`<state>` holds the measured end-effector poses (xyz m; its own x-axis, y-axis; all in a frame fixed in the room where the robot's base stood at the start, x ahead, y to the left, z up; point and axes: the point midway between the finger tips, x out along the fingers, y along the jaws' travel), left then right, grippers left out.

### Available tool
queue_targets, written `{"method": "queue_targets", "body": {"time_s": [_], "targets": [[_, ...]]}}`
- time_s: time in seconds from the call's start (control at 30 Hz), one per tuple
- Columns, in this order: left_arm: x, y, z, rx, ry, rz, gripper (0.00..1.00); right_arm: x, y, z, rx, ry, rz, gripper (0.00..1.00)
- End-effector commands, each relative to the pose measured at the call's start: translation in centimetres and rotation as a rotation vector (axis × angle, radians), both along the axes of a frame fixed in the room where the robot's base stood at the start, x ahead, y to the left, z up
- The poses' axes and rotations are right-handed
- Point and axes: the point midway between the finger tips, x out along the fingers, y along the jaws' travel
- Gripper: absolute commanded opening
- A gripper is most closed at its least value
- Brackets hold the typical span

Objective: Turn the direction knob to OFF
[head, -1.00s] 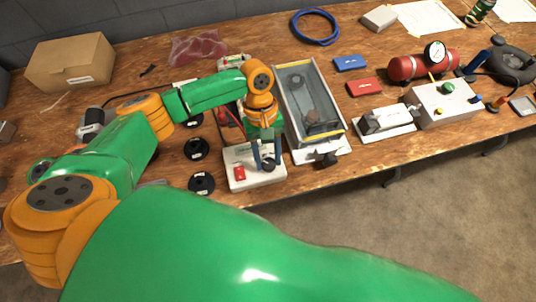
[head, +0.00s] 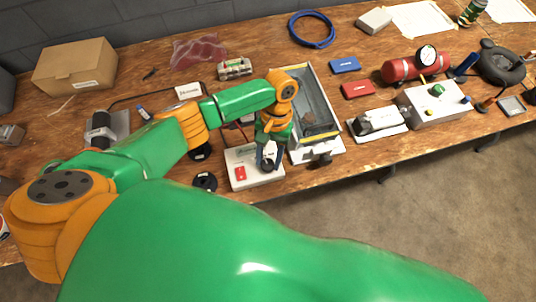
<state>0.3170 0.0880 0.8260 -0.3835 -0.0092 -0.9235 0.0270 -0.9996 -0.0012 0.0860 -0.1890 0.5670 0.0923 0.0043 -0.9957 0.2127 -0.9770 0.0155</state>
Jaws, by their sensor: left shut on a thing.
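A white control box (head: 243,181) with a red rocker switch (head: 240,173) stands near the table's front edge, at the middle of the head view. My left gripper (head: 268,160) points down over the right part of this box. Its dark fingers are shut on the small dark direction knob (head: 267,167) on the box's top. The fingers and wrist hide most of the knob, and I cannot read its pointer or the OFF mark. My right gripper is not in view.
Black spools (head: 205,181) lie left of the control box. A white machine (head: 379,121) and a grey control box with a green button (head: 437,103) stand further right.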

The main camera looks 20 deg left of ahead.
Motion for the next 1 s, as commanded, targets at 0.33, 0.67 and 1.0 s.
{"method": "queue_targets", "body": {"time_s": [0.33, 0.67, 1.0], "targets": [[0.03, -0.16, 0.04, -0.001, -0.002, -0.171, 0.0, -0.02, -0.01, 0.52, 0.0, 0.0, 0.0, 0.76], [0.03, -0.2, -0.01, 0.0, -0.002, -0.219, 0.0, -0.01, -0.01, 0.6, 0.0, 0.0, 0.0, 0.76], [0.04, -0.2, -0.02, 0.0, -0.003, -0.219, 0.52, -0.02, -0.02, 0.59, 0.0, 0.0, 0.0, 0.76]]}}
